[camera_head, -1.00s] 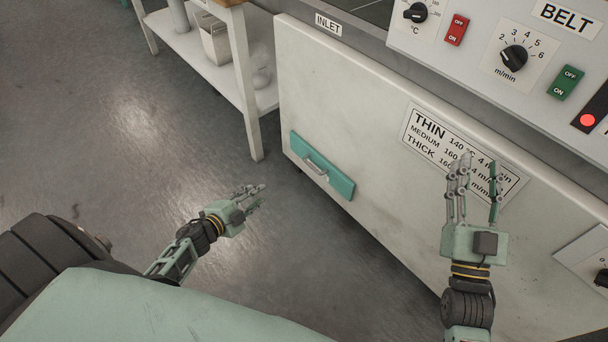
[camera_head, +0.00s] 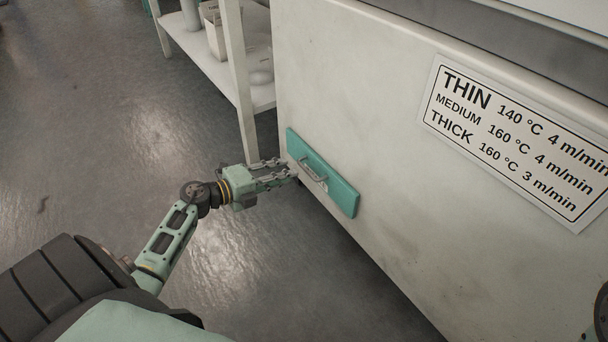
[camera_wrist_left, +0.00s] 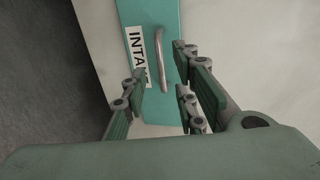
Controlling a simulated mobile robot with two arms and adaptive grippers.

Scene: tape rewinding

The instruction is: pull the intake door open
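The teal intake door (camera_head: 342,190) is a small panel low on the side of the white machine, and it looks flush with it. It has a metal bar handle (camera_head: 313,172). In the left wrist view, the door (camera_wrist_left: 152,18) carries a label (camera_wrist_left: 135,55) partly hidden by a finger, and the handle (camera_wrist_left: 160,60) stands between the fingers. My left gripper (camera_head: 292,170) reaches the door's left part, its fingers pointing at the handle. In the left wrist view the left gripper (camera_wrist_left: 163,90) is open, with fingers apart on both sides of the handle. My right gripper is out of view.
The white machine (camera_head: 390,230) fills the right side, with a printed settings label (camera_head: 520,140). A white shelf (camera_head: 238,75) with containers stands behind the door's left end. The grey floor (camera_head: 110,130) at left is clear.

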